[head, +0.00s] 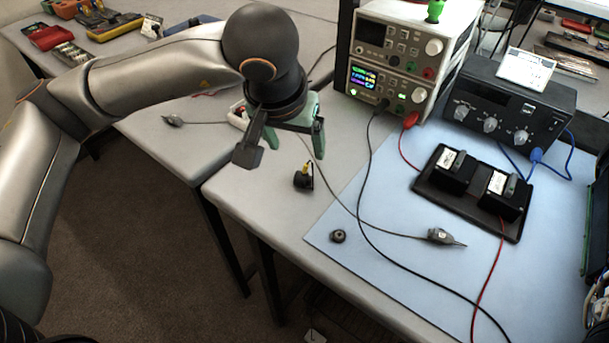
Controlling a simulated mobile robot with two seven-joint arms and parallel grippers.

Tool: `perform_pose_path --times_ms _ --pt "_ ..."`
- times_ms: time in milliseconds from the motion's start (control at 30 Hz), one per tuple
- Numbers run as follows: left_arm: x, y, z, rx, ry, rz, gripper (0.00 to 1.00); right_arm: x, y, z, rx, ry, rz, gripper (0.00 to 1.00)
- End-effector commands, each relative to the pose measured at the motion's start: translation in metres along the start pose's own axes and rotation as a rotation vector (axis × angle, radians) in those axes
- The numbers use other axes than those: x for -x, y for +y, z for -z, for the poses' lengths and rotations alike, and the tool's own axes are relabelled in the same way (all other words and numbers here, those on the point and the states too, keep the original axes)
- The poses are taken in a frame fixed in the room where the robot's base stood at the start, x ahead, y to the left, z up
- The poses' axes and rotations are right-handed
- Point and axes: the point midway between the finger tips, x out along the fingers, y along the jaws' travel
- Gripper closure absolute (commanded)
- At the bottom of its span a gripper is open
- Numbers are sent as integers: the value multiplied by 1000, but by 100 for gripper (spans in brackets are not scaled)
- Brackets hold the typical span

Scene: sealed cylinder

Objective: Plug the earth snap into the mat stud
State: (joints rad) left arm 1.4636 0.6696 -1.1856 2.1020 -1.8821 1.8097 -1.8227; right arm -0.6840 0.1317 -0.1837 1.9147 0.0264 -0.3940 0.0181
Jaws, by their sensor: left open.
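A small black piece with a yellow stub on top (303,178), which looks like the earth snap, is on the bare grey bench left of the blue mat. A small dark round stud (338,236), which looks like the mat stud, sits near the mat's left front corner. The two are apart. My left gripper (283,152) is open, above and to the left of the black piece, its fingers spread with nothing between them. My right gripper is not in view.
A grey probe (440,236) with a dark cord lies on the blue mat (395,280). Black and red leads cross the mat. A black tray (425,190) with two boxes, a power supply (400,60) and a dark instrument (510,110) stand behind.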

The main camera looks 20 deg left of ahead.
Motion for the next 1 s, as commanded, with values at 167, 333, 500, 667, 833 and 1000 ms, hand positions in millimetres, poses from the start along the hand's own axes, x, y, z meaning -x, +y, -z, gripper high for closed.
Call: perform_pose_path --times_ms 167,333,500,667,833,1000 --pt "-24 -1 -2 2 -7 2 20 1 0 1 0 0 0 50" --pt "-54 -1 -1 2 -6 2 20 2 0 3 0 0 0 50" --pt "-71 0 -1 1 -2 1 20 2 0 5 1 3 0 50" --pt "-73 0 -1 0 -1 0 20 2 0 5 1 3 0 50" --pt "-73 0 -1 0 -1 0 20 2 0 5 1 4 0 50" --pt "-91 -1 -6 1 -7 1 20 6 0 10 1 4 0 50"
